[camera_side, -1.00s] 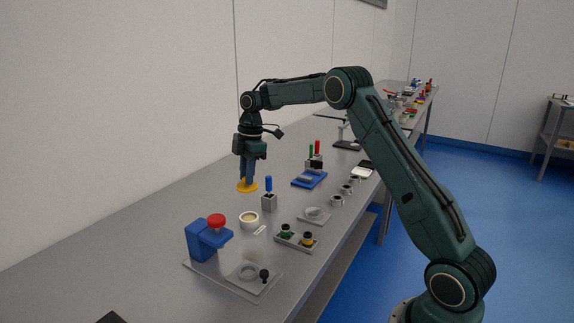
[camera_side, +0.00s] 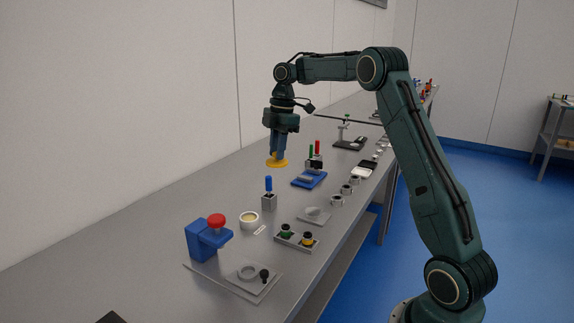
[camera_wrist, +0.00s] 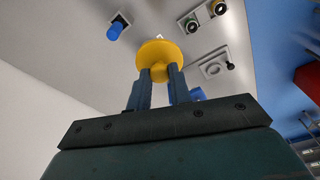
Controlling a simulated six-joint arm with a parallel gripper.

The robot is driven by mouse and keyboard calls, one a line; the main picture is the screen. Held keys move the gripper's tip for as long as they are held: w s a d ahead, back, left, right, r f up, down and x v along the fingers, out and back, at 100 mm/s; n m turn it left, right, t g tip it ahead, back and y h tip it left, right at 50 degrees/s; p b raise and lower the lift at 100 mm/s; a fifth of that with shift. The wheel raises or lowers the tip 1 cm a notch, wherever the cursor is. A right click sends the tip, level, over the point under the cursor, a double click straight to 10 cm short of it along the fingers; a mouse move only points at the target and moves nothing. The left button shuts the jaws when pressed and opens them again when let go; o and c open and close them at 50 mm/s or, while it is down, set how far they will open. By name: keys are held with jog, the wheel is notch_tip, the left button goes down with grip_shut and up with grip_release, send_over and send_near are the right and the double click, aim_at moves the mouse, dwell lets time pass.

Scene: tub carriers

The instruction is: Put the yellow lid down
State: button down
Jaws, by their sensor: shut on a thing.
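The yellow lid (camera_side: 277,162) is a round disc with a knob. My gripper (camera_side: 279,152) is shut on its knob and holds it level in the air above the grey bench, behind the blue-handled tool in its grey block. In the wrist view the lid (camera_wrist: 158,53) shows beyond the two blue fingers of my gripper (camera_wrist: 160,75), with its knob between them. A small round tub (camera_side: 249,221) with a pale yellow inside stands on the bench nearer the camera, well apart from the lid.
The blue-handled tool (camera_side: 268,187) stands upright in its block. A blue tray (camera_side: 309,180) and a block with red and green handles (camera_side: 315,160) are to the right. A blue press with a red knob (camera_side: 216,221) stands in front. The left of the bench (camera_side: 150,225) is clear.

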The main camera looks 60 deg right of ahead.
jog(key=shift+s+d+r, duration=0.15)
jog(key=shift+s, duration=0.05)
notch_tip(320, 180, down, 20)
jog(key=shift+f, duration=0.1)
dwell(1.1)
jog(key=c, duration=1.3)
grip_release()
jog(key=shift+f, duration=0.1)
jog(key=shift+r, duration=0.2)
jog(key=r, duration=0.4)
jog(key=d+r, duration=0.1)
jog(key=r, duration=0.7)
jog(key=shift+s+d, duration=0.3)
